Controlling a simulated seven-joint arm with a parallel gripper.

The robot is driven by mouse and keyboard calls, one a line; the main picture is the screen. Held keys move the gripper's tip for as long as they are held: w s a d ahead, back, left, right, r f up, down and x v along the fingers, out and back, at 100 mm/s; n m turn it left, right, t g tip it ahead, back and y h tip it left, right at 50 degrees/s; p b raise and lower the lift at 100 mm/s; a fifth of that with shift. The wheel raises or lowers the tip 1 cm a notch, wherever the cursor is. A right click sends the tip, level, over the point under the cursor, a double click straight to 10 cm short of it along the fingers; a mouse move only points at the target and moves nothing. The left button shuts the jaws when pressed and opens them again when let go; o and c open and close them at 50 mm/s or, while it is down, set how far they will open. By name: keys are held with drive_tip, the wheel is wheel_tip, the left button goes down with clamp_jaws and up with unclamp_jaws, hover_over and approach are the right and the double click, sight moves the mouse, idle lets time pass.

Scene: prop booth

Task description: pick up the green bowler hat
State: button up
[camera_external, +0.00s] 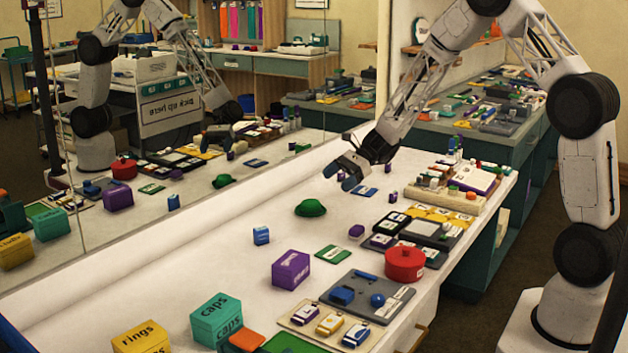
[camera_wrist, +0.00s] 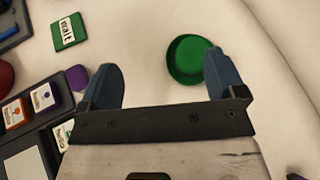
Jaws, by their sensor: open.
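The green bowler hat (camera_external: 310,208) lies on the white tabletop, brim down, near the middle of the external view. In the wrist view the hat (camera_wrist: 187,60) is just left of the right fingertip, partly overlapped by that finger at its edge. My gripper (camera_external: 348,172) is above the table, up and to the right of the hat in the external view. It also shows in the wrist view (camera_wrist: 160,75), with its two blue fingers wide apart and nothing between them. The hat is apart from my gripper in the external view.
A mirror (camera_external: 200,150) runs along the table's back edge and repeats the scene. Bare table surrounds the hat.

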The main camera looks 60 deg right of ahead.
sight(311, 201)
drive_tip(key=w+d+f+m, duration=0.1)
drive_tip(key=w+d+f+m+t, duration=0.1)
drive_tip(key=f, duration=0.1)
drive_tip(key=w+d+f, duration=0.1)
drive_tip(key=f, duration=0.1)
drive_tip(key=shift+w+d+f+m+t, duration=0.15)
drive_tip(key=shift+w+m+t, duration=0.15)
drive_tip(key=shift+w+m, duration=0.1)
drive_tip(key=shift+x, duration=1.25)
drive_tip(key=shift+a, duration=0.2)
drive_tip(key=shift+x, duration=2.45)
drive_tip(key=shift+a, duration=0.1)
drive_tip(key=shift+c, duration=0.5)
